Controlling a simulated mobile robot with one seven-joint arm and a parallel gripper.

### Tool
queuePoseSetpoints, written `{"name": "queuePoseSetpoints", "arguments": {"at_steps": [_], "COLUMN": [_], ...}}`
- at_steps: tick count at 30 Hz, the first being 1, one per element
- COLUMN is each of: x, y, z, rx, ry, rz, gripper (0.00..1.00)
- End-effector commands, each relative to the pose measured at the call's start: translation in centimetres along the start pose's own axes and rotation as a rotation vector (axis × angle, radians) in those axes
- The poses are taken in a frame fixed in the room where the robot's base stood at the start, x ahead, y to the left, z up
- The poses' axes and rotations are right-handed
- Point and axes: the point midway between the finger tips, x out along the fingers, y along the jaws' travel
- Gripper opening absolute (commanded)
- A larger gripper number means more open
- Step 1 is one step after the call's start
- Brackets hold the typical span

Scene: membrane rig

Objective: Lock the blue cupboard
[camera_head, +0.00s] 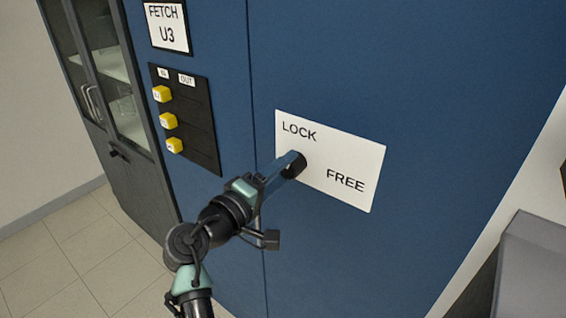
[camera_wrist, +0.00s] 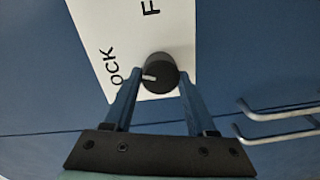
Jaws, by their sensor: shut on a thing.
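The blue cupboard (camera_head: 430,90) fills most of the head view. Its white plate (camera_head: 350,155) reads LOCK at upper left and FREE at lower right. A round black knob (camera_wrist: 163,64) sits on the plate and shows partly in the head view (camera_head: 299,160). In the wrist view its white mark is on the left side, towards the LOCK word. My gripper (camera_wrist: 160,82) is shut on the knob, one blue finger on either side. In the head view, the fingers hide part of the knob.
Two metal handles (camera_wrist: 280,112) stand out near the door seam in the wrist view. A black panel (camera_head: 187,119) with yellow buttons and a FETCH U3 sign (camera_head: 168,27) are left of the seam. A dark glass-fronted cabinet (camera_head: 110,90) stands at far left; a grey box-like object (camera_head: 530,255) is at right.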

Motion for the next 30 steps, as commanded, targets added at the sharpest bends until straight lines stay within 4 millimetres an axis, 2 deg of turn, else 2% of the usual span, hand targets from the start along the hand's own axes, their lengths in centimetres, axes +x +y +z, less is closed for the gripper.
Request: {"name": "queuePoseSetpoints", "arguments": {"at_steps": [6,15,30], "x": [0.02,0.01,-0.01], "y": [0.17,0.02,-0.13], "z": [-0.03,-0.02,-0.02], "rx": [-0.180,-0.342,-0.406], "ry": [-0.004,-0.006,-0.006], "rz": [-0.002,-0.002,-0.001], "gripper": [0.01,0.01,0.01]}}
